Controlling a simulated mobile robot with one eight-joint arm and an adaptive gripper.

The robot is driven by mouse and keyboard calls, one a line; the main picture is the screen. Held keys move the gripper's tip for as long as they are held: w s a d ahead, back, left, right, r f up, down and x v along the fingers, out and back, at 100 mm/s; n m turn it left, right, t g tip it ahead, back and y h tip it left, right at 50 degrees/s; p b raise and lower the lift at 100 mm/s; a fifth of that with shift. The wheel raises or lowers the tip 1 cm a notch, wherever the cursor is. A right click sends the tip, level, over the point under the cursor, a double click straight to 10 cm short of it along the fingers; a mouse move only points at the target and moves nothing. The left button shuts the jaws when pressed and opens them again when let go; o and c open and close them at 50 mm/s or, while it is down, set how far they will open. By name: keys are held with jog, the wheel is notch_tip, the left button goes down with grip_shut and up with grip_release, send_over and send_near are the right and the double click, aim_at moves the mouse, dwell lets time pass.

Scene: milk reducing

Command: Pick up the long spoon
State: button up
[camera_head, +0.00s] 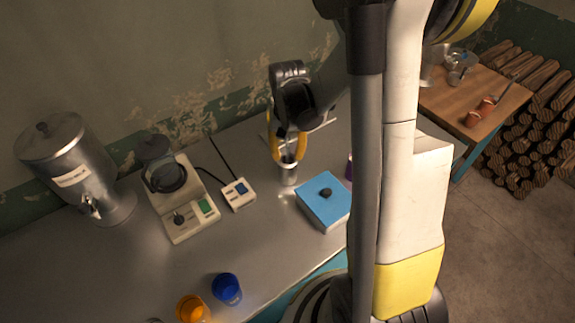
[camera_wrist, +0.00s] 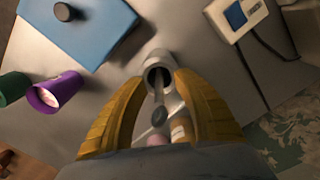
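My gripper (camera_head: 287,150) points down over a small metal holder (camera_head: 288,174) on the grey table. In the wrist view, my gripper's (camera_wrist: 162,82) two yellow fingers stand apart on either side of the holder's (camera_wrist: 157,57) mouth. A long grey spoon (camera_wrist: 159,117) stands in the holder, its rounded end toward the wrist camera and between the fingers. I see no finger clearly touching it. A tan-orange utensil end (camera_wrist: 181,129) and a pinkish end (camera_wrist: 157,140) show beside it, partly hidden by the gripper body. I cannot make out the spoon in the head view.
A blue box (camera_head: 322,205) with a dark knob sits right of the holder. A white device (camera_head: 238,194) is left of it, beside a larger machine (camera_head: 188,215). Purple (camera_wrist: 47,97) and green (camera_wrist: 13,88) cups are nearby. Blue (camera_head: 227,289) and orange (camera_head: 192,308) cups stand near the front.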

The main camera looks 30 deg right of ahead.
jog(key=shift+f, duration=0.1)
grip_shut()
dwell(0.3)
